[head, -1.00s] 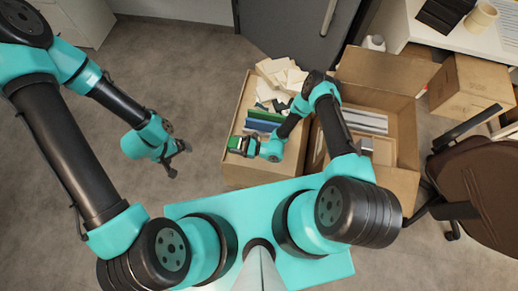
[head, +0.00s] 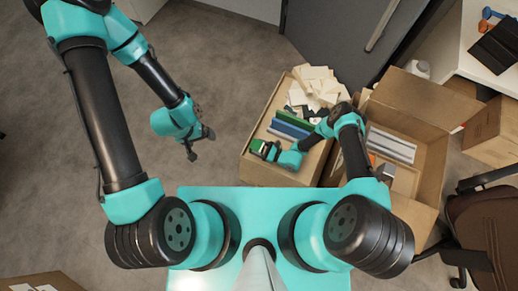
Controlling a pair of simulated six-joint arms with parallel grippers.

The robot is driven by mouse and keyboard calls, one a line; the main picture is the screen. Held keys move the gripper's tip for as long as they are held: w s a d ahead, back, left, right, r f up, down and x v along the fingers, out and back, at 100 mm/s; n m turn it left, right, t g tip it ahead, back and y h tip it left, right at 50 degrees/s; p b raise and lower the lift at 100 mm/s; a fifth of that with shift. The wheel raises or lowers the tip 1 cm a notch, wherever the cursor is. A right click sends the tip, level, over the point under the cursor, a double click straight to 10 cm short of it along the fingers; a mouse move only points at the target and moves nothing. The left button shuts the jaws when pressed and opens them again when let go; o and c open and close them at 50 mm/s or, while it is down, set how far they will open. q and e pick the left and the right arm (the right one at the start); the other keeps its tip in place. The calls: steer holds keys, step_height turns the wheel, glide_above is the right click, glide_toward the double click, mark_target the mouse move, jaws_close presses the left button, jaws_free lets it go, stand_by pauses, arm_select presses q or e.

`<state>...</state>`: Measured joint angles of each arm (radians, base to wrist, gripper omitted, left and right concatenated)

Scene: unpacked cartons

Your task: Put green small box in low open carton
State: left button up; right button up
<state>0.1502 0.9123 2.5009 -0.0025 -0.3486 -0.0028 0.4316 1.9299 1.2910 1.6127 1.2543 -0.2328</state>
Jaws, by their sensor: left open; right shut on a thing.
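The green small box (head: 257,146) is in my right gripper (head: 264,151), which is shut on it. The gripper and box show over the front left part of the low open carton (head: 265,176). I cannot tell how high above the carton floor the box is, and part of it is hidden by the fingers. My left gripper (head: 203,143) is open and empty, left of the carton over the floor.
The low carton also holds a pile of cream papers (head: 315,88) and blue (head: 288,130) and green folders. A taller carton (head: 428,150) with raised flaps stands right beside it. A brown chair (head: 482,230) is at the right.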

steer(key=shift+f, duration=1.5)
steer(key=shift+f, duration=0.1)
steer(key=o, duration=1)
steer(key=shift+v, duration=2.75)
